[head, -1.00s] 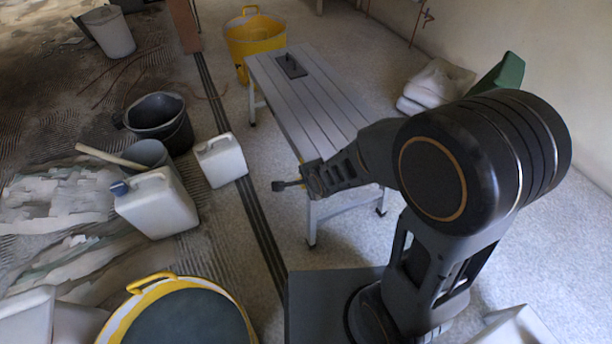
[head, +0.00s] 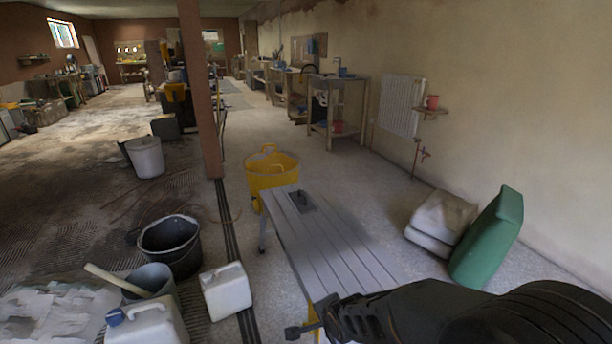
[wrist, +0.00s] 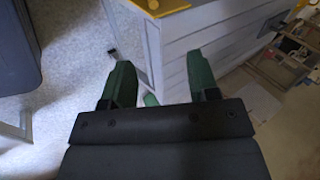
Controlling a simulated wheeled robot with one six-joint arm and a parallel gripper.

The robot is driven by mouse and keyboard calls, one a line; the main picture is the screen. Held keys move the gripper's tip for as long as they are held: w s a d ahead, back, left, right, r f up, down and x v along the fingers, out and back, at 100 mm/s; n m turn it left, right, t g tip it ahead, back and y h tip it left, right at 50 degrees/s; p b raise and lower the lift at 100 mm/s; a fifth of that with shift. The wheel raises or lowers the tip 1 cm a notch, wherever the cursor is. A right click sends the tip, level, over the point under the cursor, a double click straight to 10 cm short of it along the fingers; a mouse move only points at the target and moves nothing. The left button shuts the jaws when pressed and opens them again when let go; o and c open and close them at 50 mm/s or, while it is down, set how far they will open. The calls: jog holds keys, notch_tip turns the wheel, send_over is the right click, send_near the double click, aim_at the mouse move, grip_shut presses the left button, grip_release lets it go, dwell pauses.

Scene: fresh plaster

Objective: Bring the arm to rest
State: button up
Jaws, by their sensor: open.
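My gripper (wrist: 160,78) shows in the wrist view with two green-padded fingers spread apart and nothing between them. In the head view it is at the bottom, where its dark end (head: 305,330) overlaps the near end of a grey slatted workbench (head: 325,240). My dark arm comes in from the bottom right and hides part of the bench. I cannot tell whether the gripper touches the bench. A small dark object (head: 302,201) lies on the far part of the bench top.
A yellow tub (head: 272,180) stands behind the bench. A black bucket (head: 170,250) and white canisters (head: 226,290) stand to its left. Sacks (head: 440,222) and a green object (head: 490,238) are by the right wall. Behind the tub, the pale floor is open.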

jog(key=s+d+r+n+g+p, duration=0.1)
jog(key=s+d+r+n+p, duration=0.2)
jog(key=r+p, duration=0.5)
jog(key=s+d+r+n+h+p, duration=0.1)
jog(key=s+d+r+n+p, duration=0.2)
jog(key=r+p, duration=0.5)
jog(key=s+d+r+n+g+h+p, duration=0.1)
jog(key=s+d+r+n+p, duration=0.2)
jog(key=r, duration=2)
jog(key=d+n+p, duration=0.2)
jog(key=n+p, duration=0.1)
jog(key=p, duration=0.2)
jog(key=shift+s+g, duration=0.3)
